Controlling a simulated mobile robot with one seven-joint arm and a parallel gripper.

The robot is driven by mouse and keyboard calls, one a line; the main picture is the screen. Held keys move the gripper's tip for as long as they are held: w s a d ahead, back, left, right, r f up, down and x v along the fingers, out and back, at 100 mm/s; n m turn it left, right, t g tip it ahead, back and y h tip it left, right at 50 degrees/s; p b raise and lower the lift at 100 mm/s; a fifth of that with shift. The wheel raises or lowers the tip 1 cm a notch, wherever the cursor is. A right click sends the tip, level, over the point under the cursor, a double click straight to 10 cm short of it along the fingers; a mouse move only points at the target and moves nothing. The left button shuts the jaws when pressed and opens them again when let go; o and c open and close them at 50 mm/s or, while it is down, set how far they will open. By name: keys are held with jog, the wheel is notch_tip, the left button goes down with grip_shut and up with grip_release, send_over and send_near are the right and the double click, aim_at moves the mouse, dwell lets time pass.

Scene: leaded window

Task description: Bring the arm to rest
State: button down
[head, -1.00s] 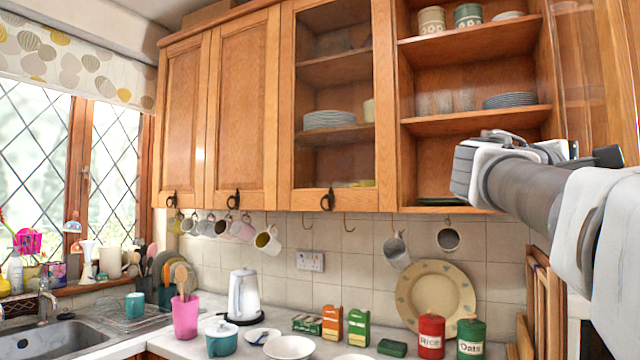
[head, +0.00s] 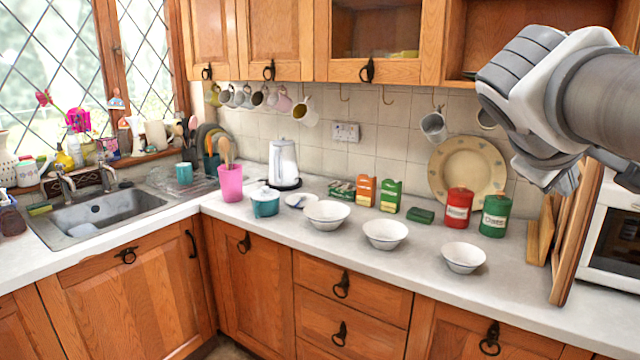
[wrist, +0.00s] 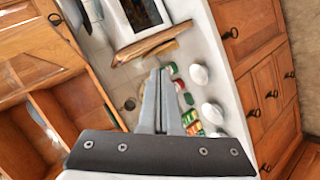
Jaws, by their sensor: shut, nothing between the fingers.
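My gripper (wrist: 160,75) shows in the wrist view with its two fingers together, nothing between them. It hangs in the air, pointing over the counter (wrist: 225,75). In the head view my arm's end is at the upper right, in front of the wall cupboards and above the counter's right end. The fingers are mostly hidden there by the wrist housing.
Several white bowls (head: 385,234), a red tin (head: 458,208) and a green tin (head: 494,215) stand on the counter below. Wooden boards (head: 575,240) and a microwave (head: 612,235) are at right. The sink (head: 95,215) is at left. Open shelves (wrist: 60,110) are near the wrist.

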jog(key=s+a+f+m+y+p, duration=0.1)
jog(key=s+a+f+y, duration=0.3)
jog(key=a+f, duration=0.4)
jog(key=s+a+f+m+g+y+p, duration=0.1)
jog(key=s+a+f+y, duration=0.4)
jog(key=a, duration=0.5)
notch_tip(320, 180, down, 4)
jog(key=shift+s+r+m+p, duration=0.25)
jog(key=shift+s+m+p, duration=0.25)
jog(key=shift+s+p, duration=0.6)
jog(key=shift+w, duration=0.15)
